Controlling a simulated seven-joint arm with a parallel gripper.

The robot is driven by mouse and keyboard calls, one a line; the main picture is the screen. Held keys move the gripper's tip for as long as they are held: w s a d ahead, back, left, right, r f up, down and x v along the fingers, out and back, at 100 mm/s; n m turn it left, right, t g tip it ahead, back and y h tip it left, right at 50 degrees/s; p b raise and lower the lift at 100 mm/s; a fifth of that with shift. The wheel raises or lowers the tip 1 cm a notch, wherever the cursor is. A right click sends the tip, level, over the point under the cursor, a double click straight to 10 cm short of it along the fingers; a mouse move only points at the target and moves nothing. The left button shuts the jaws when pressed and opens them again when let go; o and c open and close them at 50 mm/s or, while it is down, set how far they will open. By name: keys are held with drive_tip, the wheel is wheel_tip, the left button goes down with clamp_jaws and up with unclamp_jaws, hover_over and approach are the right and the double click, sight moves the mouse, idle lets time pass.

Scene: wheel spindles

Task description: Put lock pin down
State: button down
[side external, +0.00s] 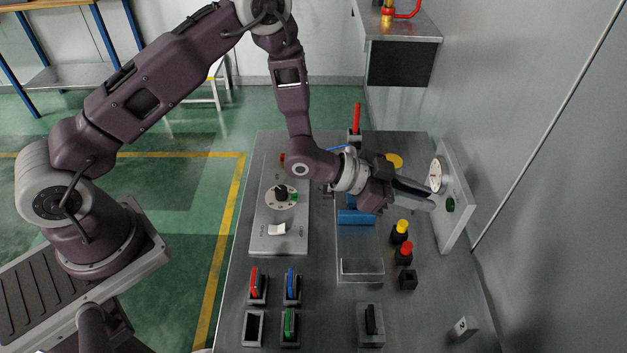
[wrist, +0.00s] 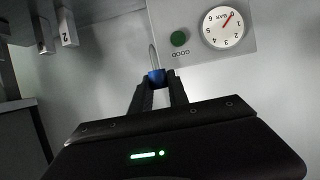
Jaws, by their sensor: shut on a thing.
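My gripper (side external: 432,203) reaches to the right over the bench, close to the front of the upright gauge panel (side external: 460,213). In the wrist view my gripper (wrist: 157,84) is shut on the lock pin (wrist: 155,76). The pin has a blue head between the fingertips and a thin grey shank pointing up the picture, beside the lower left corner of the gauge panel. Whether the shank touches the panel cannot be told. In the side external view I cannot make out the pin clearly at the fingertips.
The panel carries a round gauge (side external: 437,174) and a green button (side external: 450,204). A blue cylinder (side external: 356,217) lies below my wrist. Yellow (side external: 402,227) and red (side external: 406,249) knobs stand nearby. A block marked 2 (wrist: 68,28) shows in the wrist view.

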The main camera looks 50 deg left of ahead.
drive_tip(key=a+r+n+t+y, duration=0.2)
drive_tip(key=a+r+n+y, duration=0.3)
drive_tip(key=a+r, duration=0.6)
drive_tip(key=a+r+n+t+y, duration=0.2)
drive_tip(key=a+r+n+y, duration=0.45)
drive_tip(key=a, duration=0.85)
drive_tip(key=s+d+f+m+g+h, duration=0.3)
drive_tip(key=s+d+f+m+h, duration=0.35)
drive_tip(key=d+f, duration=0.35)
drive_tip(key=s+d+f+m+g+h, duration=0.3)
drive_tip(key=s+d+f+m+h, duration=0.4)
drive_tip(key=d, duration=0.4)
drive_tip(key=s+d+f+m+g, duration=0.25)
drive_tip(key=s+m+g, duration=0.25)
drive_tip(key=s, duration=0.5)
drive_tip(key=s+d+f+m+g, duration=0.2)
drive_tip(key=s+d+m+g, duration=0.25)
drive_tip(key=s, duration=0.65)
drive_tip(key=s+d+f+m+g, duration=0.2)
drive_tip(key=s+m+g, duration=0.3)
drive_tip(key=s, duration=0.5)
drive_tip(key=shift+n+g, duration=0.35)
wheel_tip(320, 180, down, 10)
drive_tip(key=shift+r, duration=0.25)
drive_tip(key=shift+f, duration=0.1)
drive_tip(key=c, duration=1.3)
unclamp_jaws()
